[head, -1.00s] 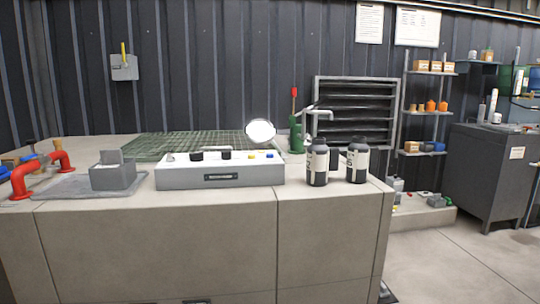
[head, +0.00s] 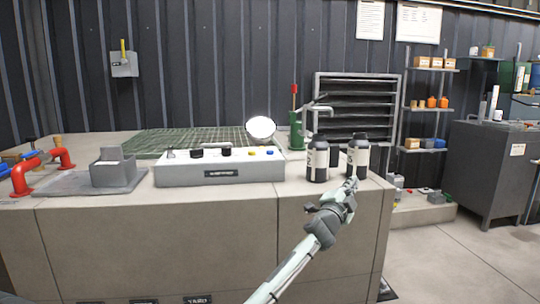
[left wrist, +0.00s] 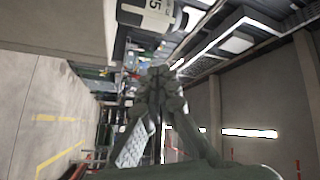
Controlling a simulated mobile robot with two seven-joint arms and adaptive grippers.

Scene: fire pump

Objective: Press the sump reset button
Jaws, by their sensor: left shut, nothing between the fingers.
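A grey control box (head: 220,176) with a white sloped top stands on the concrete block. Its top has a small lever (head: 171,153), black knobs (head: 197,153), a yellow button (head: 253,154) and a blue button (head: 270,153). Labels are too small to read, so I cannot tell which is the sump reset. My left gripper (head: 350,186) is shut and empty, to the right of the box and apart from it, in front of the bottles. Its closed fingers show in the left wrist view (left wrist: 160,78).
Two dark bottles with white labels (head: 317,162) (head: 358,158) stand right of the box. A green hand pump (head: 296,135) and a round white disc (head: 261,129) are behind. The block front before the box is clear.

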